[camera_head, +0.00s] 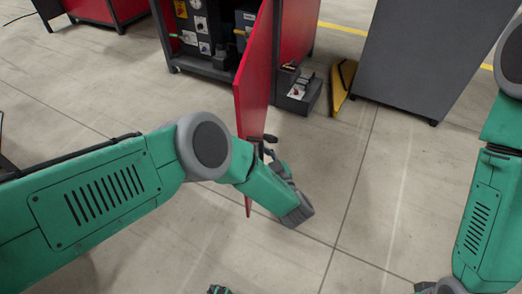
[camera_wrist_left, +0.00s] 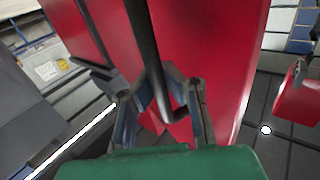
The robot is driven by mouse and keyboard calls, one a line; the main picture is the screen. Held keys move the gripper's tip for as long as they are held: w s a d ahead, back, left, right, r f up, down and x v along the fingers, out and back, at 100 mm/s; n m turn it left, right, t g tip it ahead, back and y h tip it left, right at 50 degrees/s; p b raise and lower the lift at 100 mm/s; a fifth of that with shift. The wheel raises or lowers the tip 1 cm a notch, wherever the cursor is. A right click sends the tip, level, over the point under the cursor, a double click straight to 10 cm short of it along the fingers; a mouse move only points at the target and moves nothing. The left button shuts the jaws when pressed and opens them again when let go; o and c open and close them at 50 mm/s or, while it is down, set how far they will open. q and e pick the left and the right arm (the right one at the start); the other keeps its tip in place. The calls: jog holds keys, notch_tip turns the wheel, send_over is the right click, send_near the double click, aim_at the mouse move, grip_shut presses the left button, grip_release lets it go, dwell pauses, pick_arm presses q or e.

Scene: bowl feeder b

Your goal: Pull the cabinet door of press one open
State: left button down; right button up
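The red cabinet door (camera_head: 254,75) stands swung open, its edge toward me in the head view, with the inside of the press cabinet (camera_head: 205,62) exposed to its left. In the left wrist view the door's red face (camera_wrist_left: 220,50) fills the middle. A black bar handle (camera_wrist_left: 143,35) runs down its front. My left gripper (camera_head: 269,146) is at the door's near edge, partly hidden by the door and my wrist. In the left wrist view its fingers (camera_wrist_left: 157,82) close in from both sides on the handle.
A grey cabinet (camera_head: 420,55) stands at the upper right. A small dark box with switches (camera_head: 298,90) and a yellow wedge-like piece (camera_head: 341,84) are on the floor right of the door. Floor in front is mostly clear.

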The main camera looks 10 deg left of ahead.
pick_arm(q)
jog(key=c, duration=1.6)
grip_release()
jog(key=shift+s+d+f, duration=0.1)
jog(key=shift+s+d, duration=0.2)
jog(key=shift+s, duration=0.2)
jog(key=shift+w, duration=0.15)
jog(key=shift+v, duration=3.75)
